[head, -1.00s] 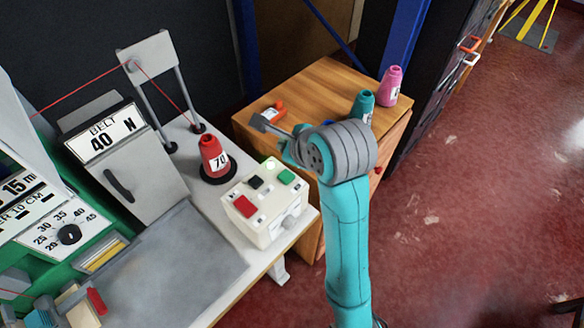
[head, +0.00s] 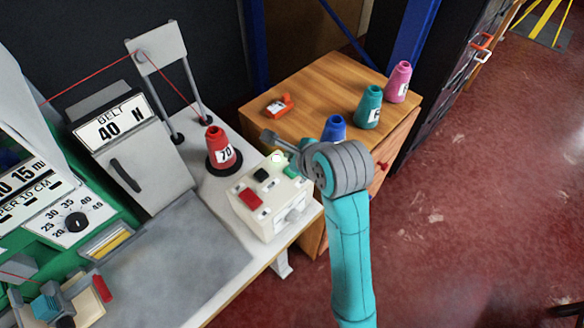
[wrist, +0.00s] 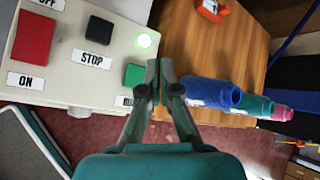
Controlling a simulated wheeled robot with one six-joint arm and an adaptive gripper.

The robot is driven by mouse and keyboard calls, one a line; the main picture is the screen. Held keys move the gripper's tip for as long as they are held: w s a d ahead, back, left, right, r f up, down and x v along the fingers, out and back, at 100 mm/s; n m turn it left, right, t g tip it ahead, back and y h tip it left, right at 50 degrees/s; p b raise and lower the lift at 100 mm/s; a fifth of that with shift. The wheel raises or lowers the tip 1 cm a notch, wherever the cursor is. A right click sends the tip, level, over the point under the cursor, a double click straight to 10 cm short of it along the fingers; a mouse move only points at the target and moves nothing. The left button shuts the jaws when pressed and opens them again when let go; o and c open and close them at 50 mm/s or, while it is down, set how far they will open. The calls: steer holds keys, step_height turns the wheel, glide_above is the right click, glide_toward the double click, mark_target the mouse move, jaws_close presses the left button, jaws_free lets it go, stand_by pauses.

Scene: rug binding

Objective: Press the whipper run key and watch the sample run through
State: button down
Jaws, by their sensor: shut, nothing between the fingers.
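The cream control box (head: 268,221) stands at the bench's right end. In the wrist view it carries a red ON key (wrist: 32,40), a black STOP key (wrist: 99,30) and a green key (wrist: 134,75). The label (wrist: 125,101) by the green key is partly hidden by a finger and starts with "RU". A round lamp (wrist: 144,41) on the box glows green. My gripper (wrist: 160,70) is shut and empty, its tips just right of the green key in that view; I cannot tell whether they touch the box. Red yarn (head: 88,83) runs over a guide.
A red cone (head: 218,150) marked 70 stands behind the box. Blue (head: 334,128), teal (head: 368,107) and pink (head: 398,82) cones and an orange tool (head: 279,105) are on the wooden cabinet (head: 318,85). A grey pad (head: 185,262) lies left of the box.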

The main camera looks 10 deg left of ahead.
steer(key=shift+f, duration=1.55)
steer(key=shift+f, duration=0.1)
steer(key=shift+f, duration=0.25)
